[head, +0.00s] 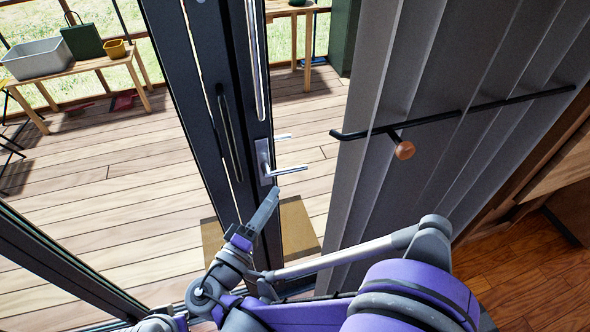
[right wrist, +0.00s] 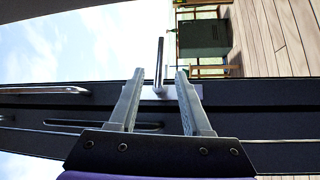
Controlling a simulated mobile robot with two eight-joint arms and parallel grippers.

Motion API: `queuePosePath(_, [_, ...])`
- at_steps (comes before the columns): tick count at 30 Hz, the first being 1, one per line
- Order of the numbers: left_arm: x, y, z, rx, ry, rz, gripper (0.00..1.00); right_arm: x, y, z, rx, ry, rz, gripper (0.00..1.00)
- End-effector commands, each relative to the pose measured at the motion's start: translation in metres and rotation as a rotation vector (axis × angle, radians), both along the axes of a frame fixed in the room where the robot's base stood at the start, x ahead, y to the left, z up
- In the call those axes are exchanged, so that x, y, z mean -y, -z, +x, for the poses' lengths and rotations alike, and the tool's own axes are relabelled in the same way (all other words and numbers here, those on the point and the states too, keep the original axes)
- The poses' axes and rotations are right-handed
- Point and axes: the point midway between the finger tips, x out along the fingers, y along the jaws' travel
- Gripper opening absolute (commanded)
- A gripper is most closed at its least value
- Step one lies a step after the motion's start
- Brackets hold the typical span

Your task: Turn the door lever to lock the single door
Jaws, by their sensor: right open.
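The silver door lever (head: 290,171) sticks out to the right from its plate on the dark-framed single door (head: 222,110). The lever looks roughly level. My right gripper (head: 270,200) is just below and in front of the lever, with a small gap in the head view. In the right wrist view my right gripper (right wrist: 159,73) is open and empty, one finger on each side of the lever (right wrist: 159,62) in the picture. I cannot tell whether the fingertips reach the lever's depth. My left gripper is not in view.
A grey corrugated panel (head: 420,90) with a black rail (head: 470,112) and wooden knob (head: 404,150) stands right of the door. Beyond the door is a plank deck (head: 100,180) with a wooden table (head: 78,70) and a grey tub (head: 37,58). A doormat (head: 297,228) lies below the lever.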

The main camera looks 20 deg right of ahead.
Motion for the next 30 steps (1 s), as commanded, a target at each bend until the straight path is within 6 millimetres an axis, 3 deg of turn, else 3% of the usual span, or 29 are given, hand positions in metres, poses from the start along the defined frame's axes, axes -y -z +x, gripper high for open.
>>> queuePosePath(9, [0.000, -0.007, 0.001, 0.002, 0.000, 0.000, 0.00, 0.043, -0.007, 0.043, -0.002, 0.006, 0.000, 0.48])
queuePosePath(15, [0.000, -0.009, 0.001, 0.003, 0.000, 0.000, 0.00, 0.061, -0.010, 0.063, -0.003, 0.004, 0.001, 0.48])
queuePosePath(28, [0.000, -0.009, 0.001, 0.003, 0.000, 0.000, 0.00, 0.067, -0.010, 0.071, -0.003, 0.001, 0.001, 0.48])
queuePosePath(30, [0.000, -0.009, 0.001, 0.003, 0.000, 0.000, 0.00, 0.067, -0.010, 0.071, -0.003, 0.002, 0.002, 0.36])
